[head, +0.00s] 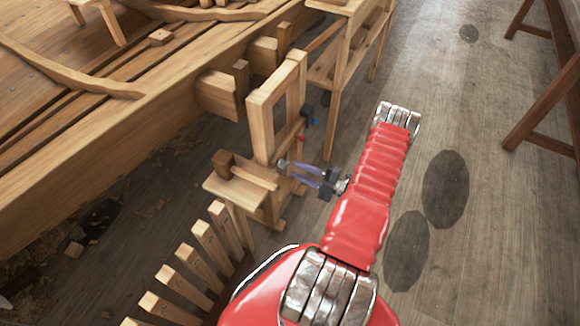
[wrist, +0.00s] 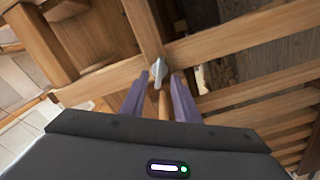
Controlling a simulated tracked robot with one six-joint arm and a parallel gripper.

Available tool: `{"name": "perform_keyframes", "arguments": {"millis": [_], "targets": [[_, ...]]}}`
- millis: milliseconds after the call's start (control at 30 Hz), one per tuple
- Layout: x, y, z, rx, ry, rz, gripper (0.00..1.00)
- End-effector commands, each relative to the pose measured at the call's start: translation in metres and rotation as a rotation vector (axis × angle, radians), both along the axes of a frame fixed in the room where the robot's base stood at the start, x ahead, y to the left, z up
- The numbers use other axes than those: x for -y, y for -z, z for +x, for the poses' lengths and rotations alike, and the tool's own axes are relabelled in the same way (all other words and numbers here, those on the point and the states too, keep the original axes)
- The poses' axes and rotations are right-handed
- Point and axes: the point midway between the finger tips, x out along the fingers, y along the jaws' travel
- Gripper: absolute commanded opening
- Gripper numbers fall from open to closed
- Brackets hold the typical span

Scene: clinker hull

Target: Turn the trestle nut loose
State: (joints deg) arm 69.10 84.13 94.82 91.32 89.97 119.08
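The trestle (head: 259,125) is an upright wooden frame beside the hull. A small grey metal nut (head: 283,164) shows on its near right side. In the wrist view the nut (wrist: 158,70) sits against a wooden bar, with a short wooden piece just below it. My gripper (head: 293,170) points left at the trestle. In the wrist view its two purple fingers (wrist: 158,80) are apart, one on each side of the nut, with their tips close to its level. A gap shows between each finger and the nut; I cannot tell how far the tips reach in depth.
The planked hull (head: 130,110) fills the left. A wooden rack (head: 345,50) stands behind the trestle, and small red (head: 300,138) and blue (head: 316,122) items show near the trestle. Upright slats (head: 190,265) stand in front. The floor (head: 480,200) to the right is open.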

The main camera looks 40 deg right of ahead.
Motion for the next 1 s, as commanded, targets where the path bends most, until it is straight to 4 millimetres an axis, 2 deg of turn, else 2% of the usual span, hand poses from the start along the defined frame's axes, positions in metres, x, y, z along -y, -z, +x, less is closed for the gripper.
{"name": "perform_keyframes", "arguments": {"millis": [100, 300, 700, 1000], "targets": [[-0.007, 0.0, 0.016, 0.0, -0.004, 0.0, 0.28], [-0.013, 0.0, 0.035, 0.0, -0.002, -0.001, 0.28], [-0.015, 0.0, 0.042, 0.0, -0.001, 0.0, 0.28], [-0.015, 0.0, 0.041, 0.0, -0.001, 0.0, 0.08]]}}
